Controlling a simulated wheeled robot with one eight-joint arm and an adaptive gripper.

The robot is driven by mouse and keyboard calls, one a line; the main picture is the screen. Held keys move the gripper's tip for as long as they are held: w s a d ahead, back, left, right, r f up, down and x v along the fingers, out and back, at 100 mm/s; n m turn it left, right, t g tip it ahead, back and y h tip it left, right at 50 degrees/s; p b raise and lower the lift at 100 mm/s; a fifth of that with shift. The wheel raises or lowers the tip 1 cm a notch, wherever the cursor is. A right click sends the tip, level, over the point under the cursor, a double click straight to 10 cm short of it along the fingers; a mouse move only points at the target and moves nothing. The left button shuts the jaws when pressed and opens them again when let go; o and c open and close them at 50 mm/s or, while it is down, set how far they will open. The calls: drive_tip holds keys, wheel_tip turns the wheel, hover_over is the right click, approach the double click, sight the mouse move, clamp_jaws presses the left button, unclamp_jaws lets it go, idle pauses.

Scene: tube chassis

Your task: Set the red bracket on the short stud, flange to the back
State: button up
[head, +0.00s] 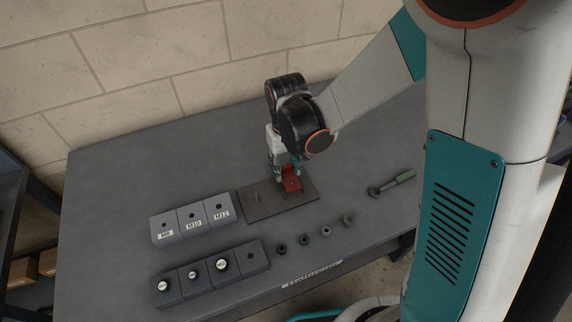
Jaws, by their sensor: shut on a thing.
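The red bracket (291,185) is at the right part of a dark base plate (268,212) on the grey table. My gripper (286,173) points down from above and is shut on the bracket near its back. A small dark hole or stud top shows in the bracket's flat part; I cannot tell which. One thin stud (256,196) stands on the left part of the plate. The bracket's flange is partly hidden by my gripper, and I cannot tell whether the bracket touches the plate.
Left of the plate are blocks labelled M8, M10 and M12 (192,219). In front is a row of blocks (211,275), some holding round parts. Several dark nuts (304,239) lie before the plate. The table's back left is clear.

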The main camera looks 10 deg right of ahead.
drive_tip(key=shift+f+b, duration=0.7)
drive_tip(key=shift+f, duration=0.2)
drive_tip(key=shift+r, duration=0.2)
drive_tip(key=shift+r+p, duration=1.2)
drive_tip(key=shift+r, duration=0.45)
drive_tip(key=shift+f+b, duration=0.25)
drive_tip(key=shift+b, duration=0.3)
drive_tip(key=shift+f+b, duration=0.3)
drive_tip(key=shift+f, duration=0.05)
drive_tip(key=shift+f+b, duration=1.1)
drive_tip(key=shift+f, duration=0.15)
drive_tip(key=o, duration=1.2)
drive_tip(key=shift+c, duration=0.2)
